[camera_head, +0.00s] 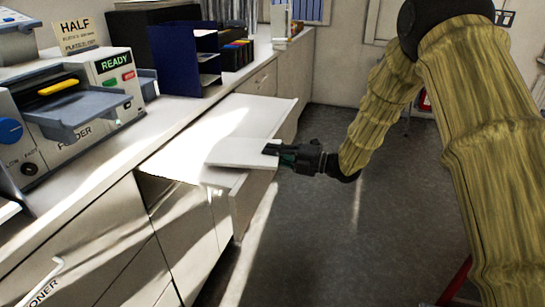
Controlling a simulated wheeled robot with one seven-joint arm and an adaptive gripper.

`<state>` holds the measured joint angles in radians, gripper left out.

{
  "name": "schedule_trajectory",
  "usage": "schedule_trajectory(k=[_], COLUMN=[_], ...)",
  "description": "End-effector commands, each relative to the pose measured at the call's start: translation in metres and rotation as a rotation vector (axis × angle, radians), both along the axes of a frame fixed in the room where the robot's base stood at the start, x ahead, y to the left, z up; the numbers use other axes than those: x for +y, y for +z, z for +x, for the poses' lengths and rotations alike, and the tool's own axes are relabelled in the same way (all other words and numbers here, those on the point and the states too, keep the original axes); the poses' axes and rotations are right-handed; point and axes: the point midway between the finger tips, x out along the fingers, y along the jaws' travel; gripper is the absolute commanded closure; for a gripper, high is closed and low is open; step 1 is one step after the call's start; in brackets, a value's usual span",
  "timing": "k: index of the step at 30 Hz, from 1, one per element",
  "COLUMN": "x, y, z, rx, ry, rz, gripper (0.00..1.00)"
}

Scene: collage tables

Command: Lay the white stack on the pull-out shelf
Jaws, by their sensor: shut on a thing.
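The white stack (238,152) is a thin flat white block. My gripper (277,153) is shut on its right end. The pull-out shelf (232,117) sticks out from the cabinet under the counter, pale and brightly lit. The stack is over the front part of the shelf and looks roughly level. I cannot tell whether it touches the shelf or hangs just above it. My gripper is beyond the shelf's right edge, over the floor. The fingertips are partly hidden by the stack.
A grey feeder machine (85,115) with a green READY sign stands on the counter (75,168). A dark blue divider (178,58) and a black box stand behind it. Cabinet fronts (110,240) are below. The grey floor (330,240) to the right is open.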

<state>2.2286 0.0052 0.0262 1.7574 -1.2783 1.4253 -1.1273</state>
Motion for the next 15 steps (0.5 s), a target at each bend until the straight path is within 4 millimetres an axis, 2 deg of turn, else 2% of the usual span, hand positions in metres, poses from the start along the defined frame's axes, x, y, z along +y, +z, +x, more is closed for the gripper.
schedule_trajectory(k=[5, 15], x=[0.0, 0.0], y=[-0.015, -0.019], z=[0.0, 0.0], rx=[0.0, -0.001], ry=[0.0, 0.0], rz=[0.001, 0.001], gripper=[1.0, 1.0])
